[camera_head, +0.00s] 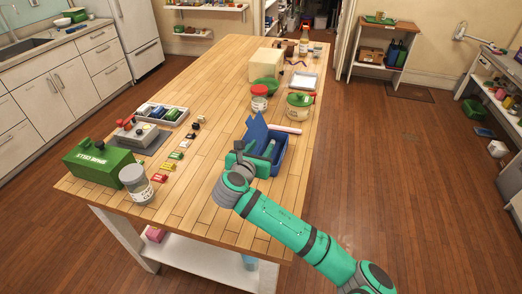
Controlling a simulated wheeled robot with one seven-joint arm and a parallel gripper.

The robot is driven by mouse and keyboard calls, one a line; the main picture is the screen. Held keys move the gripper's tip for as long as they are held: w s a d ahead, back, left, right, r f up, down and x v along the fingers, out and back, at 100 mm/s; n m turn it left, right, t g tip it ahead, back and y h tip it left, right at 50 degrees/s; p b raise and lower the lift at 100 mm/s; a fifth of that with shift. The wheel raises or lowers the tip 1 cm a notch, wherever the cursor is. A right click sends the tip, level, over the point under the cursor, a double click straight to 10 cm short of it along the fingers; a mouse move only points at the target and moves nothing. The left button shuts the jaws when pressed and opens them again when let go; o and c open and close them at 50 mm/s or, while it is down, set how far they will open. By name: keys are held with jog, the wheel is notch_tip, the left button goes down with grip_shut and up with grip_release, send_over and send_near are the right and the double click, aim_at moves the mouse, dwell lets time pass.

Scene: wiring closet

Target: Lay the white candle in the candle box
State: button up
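An open blue box (281,162), which looks like the candle box, stands near the right edge of the wooden table. Its blue lid (257,131) is raised on the left side. A pale greenish piece shows inside it; I cannot tell whether it is a candle or part of my gripper. A pale pinkish-white stick (285,128), possibly the white candle, lies on the table just behind the box. My gripper (249,157) is at the box's front left, overlapping it in the view. Its fingers are too small and hidden to show whether they are open or shut.
A lidded tub (299,108) and a red-topped jar (259,103) stand behind the box. On the left are a green case (98,163), a grey can (136,184), small coloured packets and a divided tray (162,114). The table's front middle is clear.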

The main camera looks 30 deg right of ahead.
jog(key=shift+s+a+r, duration=0.2)
jog(key=shift+a+r, duration=0.05)
jog(key=shift+r, duration=0.35)
jog(key=shift+s+a+r, duration=0.15)
jog(key=shift+a+r, duration=0.1)
jog(key=shift+r, duration=0.4)
jog(key=shift+s+a+r, duration=0.2)
jog(key=shift+a+r, duration=0.05)
jog(key=shift+r, duration=0.35)
jog(key=shift+w, duration=0.1)
